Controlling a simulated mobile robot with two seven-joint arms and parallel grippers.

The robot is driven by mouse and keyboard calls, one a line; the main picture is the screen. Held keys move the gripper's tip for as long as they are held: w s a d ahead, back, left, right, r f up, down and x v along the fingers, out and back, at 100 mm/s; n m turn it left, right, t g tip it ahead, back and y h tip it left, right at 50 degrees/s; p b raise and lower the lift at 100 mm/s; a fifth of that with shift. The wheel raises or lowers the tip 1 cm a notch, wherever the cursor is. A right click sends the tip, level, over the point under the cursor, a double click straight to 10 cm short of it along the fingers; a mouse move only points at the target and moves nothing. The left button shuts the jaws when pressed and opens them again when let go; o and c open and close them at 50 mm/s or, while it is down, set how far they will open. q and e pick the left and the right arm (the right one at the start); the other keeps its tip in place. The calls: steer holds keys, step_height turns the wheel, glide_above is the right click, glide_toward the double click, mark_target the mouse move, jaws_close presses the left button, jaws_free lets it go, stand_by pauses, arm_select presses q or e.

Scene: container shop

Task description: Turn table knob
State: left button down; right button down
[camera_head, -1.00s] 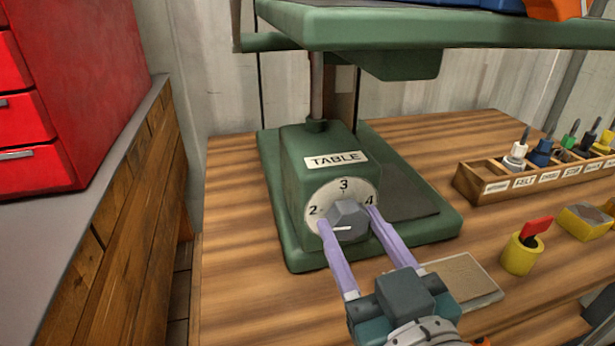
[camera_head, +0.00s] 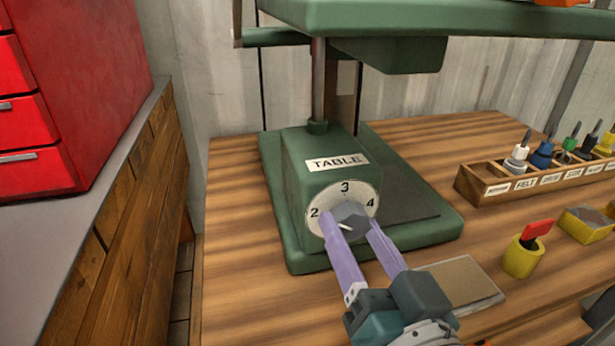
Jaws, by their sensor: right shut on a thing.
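The table knob (camera_head: 351,217) is a grey faceted knob on a white dial (camera_head: 324,199) marked 2, 3 and 4. The dial is on the front of a green machine base (camera_head: 303,167) labelled TABLE. A white pointer line on the knob shows beside the left finger, at the knob's lower left. My right gripper (camera_head: 349,225) is shut on the knob, with one purple finger on each side of it. The fingers hide the lower part of the dial. My left gripper is out of view.
The green table plate (camera_head: 450,20) overhangs the base. A wooden rack (camera_head: 480,186) of labelled tools stands at the right. A yellow cup (camera_head: 520,258) with a red item and a flat board (camera_head: 465,280) lie nearer. A red drawer cabinet (camera_head: 80,90) stands at the left.

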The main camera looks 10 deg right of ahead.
steer(key=m, duration=0.5)
steer(key=shift+m, duration=0.3)
steer(key=m+b, duration=0.1)
steer(key=m, duration=0.4)
steer(key=shift+m, duration=0.3)
steer(key=shift+c, duration=1.3)
jaws_free()
steer(key=s, duration=1)
steer(key=shift+d, duration=0.15)
